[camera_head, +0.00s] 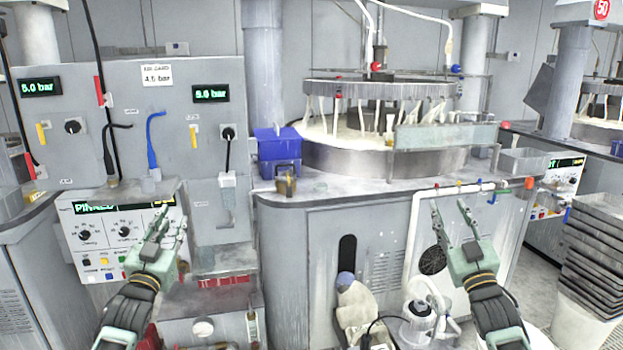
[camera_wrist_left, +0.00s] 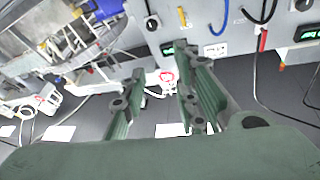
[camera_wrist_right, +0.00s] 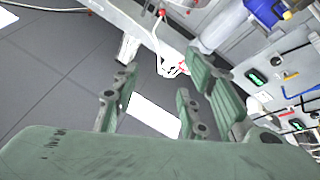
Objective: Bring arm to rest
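My left gripper (camera_head: 167,226) is at the left in the head view, raised in front of the control panel with the dials. Its green fingers stand apart with nothing between them in the left wrist view (camera_wrist_left: 157,98). My right gripper (camera_head: 453,222) is at the right in the head view, in front of the polishing machine's front edge. Its fingers are spread and empty, as the right wrist view (camera_wrist_right: 157,95) also shows. Neither gripper is seen touching anything.
The polishing machine (camera_head: 345,158) with its round platen fills the middle. A blue box (camera_head: 277,146) sits on its left corner. The control panel (camera_head: 112,238) is behind my left gripper. Stacked grey trays (camera_head: 597,250) stand at the far right. A white pump-like device (camera_head: 424,318) is low between the arms.

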